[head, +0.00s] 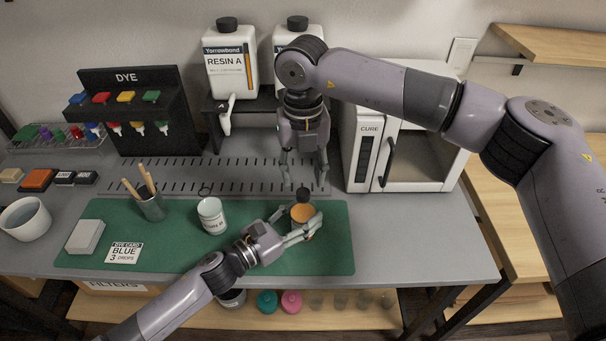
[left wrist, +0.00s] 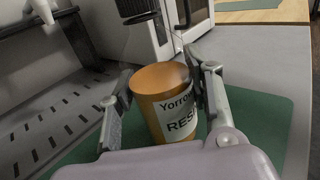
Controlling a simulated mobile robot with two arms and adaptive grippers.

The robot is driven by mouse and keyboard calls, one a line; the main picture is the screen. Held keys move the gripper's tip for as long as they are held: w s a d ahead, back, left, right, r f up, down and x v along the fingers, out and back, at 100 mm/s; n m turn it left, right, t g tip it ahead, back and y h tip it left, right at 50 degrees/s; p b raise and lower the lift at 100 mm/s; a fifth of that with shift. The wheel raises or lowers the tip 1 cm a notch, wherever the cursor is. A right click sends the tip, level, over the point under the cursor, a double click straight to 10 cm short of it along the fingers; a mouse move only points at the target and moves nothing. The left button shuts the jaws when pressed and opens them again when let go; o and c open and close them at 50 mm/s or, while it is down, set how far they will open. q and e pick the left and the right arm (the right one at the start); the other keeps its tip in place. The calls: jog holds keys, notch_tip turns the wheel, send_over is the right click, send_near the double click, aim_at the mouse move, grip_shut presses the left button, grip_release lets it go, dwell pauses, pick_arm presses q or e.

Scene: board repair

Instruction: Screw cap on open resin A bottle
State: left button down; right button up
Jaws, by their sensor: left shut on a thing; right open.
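My left gripper (head: 303,224) is shut on an amber resin bottle (head: 302,213) above the green mat's right part. In the left wrist view the bottle (left wrist: 160,100) is upright between the fingers, its label partly hidden. A black cap (head: 303,194) is directly above the bottle; the ribbed cap (left wrist: 138,10) also shows at the top of the left wrist view. A pale gap shows there between cap and bottle body; whether a neck fills it, I cannot tell. My right gripper (head: 305,184) is open, pointing down, its fingertips either side of the cap's spot.
The white CURE oven (head: 358,150) stands close right of my right gripper. Large resin jugs (head: 231,62) stand behind. Grey tabletop right of the mat is clear.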

aim_at(303, 192)
jog(key=shift+c, duration=0.2)
jog(key=n, duration=0.2)
jog(key=r+n, duration=0.1)
jog(key=n, duration=0.3)
jog(key=r+n, duration=0.1)
jog(key=n, duration=0.1)
jog(key=shift+n, duration=0.3)
jog(key=n, duration=0.3)
jog(key=shift+r+n, duration=0.35)
jog(key=shift+n, duration=0.05)
jog(key=n, duration=0.3)
jog(key=shift+r+n, duration=0.4)
jog(key=shift+f, duration=4.05)
jog(key=shift+c, duration=0.4)
